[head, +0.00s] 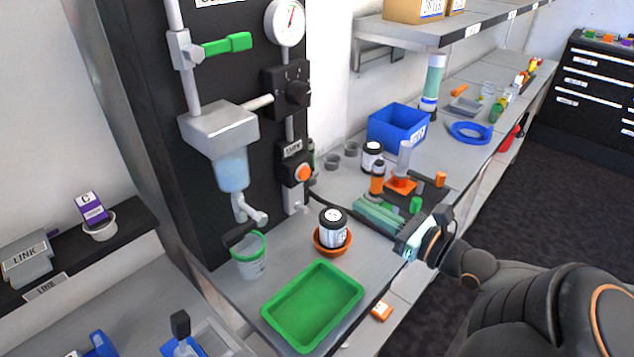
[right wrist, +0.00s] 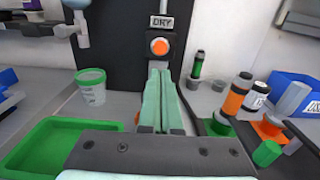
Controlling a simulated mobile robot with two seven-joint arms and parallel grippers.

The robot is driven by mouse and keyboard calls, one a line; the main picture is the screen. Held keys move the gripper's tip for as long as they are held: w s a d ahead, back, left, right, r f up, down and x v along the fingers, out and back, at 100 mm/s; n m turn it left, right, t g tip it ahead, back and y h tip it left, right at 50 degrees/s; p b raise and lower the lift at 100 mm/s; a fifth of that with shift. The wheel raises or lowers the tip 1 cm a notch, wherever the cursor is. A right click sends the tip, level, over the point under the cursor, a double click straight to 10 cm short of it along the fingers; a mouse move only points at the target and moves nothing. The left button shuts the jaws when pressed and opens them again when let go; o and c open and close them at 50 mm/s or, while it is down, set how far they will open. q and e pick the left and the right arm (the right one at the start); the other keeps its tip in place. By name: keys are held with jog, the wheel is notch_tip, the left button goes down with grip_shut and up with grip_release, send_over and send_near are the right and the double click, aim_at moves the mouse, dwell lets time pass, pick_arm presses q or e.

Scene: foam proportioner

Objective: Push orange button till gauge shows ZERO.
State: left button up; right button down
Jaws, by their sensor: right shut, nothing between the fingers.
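The orange button (head: 303,173) sits on a black box under a "DRY" label on the dark panel. It also shows in the right wrist view (right wrist: 159,46), just above and beyond my fingertips. The round white gauge (head: 286,21) is at the top of the panel. Its needle points roughly upward; its markings are too small to read. My right gripper (head: 364,207) has pale green fingers, shut and empty, pointing toward the panel. In the right wrist view its fingertips (right wrist: 159,72) are below the button, apparently apart from it. My left gripper is not in view.
A jar (head: 333,226) in an orange dish, a green tray (head: 312,307) and a green-rimmed cup (head: 249,258) stand on the bench before the panel. Bottles and a blue bin (head: 398,126) stand to the right. A green-handled valve (head: 226,44) is above.

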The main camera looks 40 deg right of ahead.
jog(key=w, duration=0.1)
jog(key=p, duration=0.1)
send_near(306, 174)
jog(key=w, duration=0.4)
jog(key=shift+w+a+r, duration=0.1)
jog(key=shift+w+a, duration=0.05)
jog(key=shift+a, duration=0.05)
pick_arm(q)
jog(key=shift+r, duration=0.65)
pick_arm(e)
jog(key=shift+w+a, duration=0.1)
jog(key=shift+w, duration=1.15)
